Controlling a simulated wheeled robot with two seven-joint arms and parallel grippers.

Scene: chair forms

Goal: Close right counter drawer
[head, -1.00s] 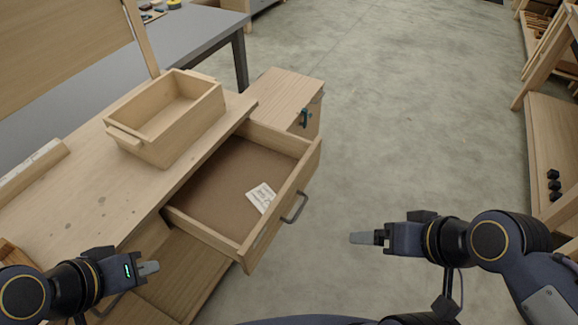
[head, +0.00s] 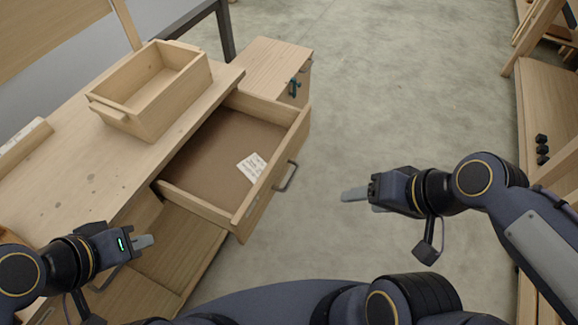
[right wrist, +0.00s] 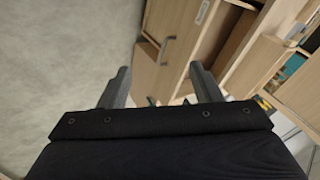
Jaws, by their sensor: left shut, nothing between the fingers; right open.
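The right counter drawer (head: 270,178) is pulled out from the wooden counter (head: 95,185). It has a grey bar handle (head: 286,177) on its front, and a white printed paper (head: 251,167) lies inside. My right gripper (head: 345,195) is to the right of the drawer front, apart from it, open and empty. In the right wrist view its two fingers (right wrist: 162,85) are spread, with wooden fronts and a handle (right wrist: 168,50) beyond them. My left gripper (head: 148,241) is shut and empty, in front of the counter at the lower left.
A wooden box (head: 150,92) stands on the counter top. A cabinet (head: 268,66) with a teal clamp-like item (head: 294,87) is behind the drawer. Wooden shelving (head: 548,120) stands at the far right. The concrete floor (head: 400,90) between is clear.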

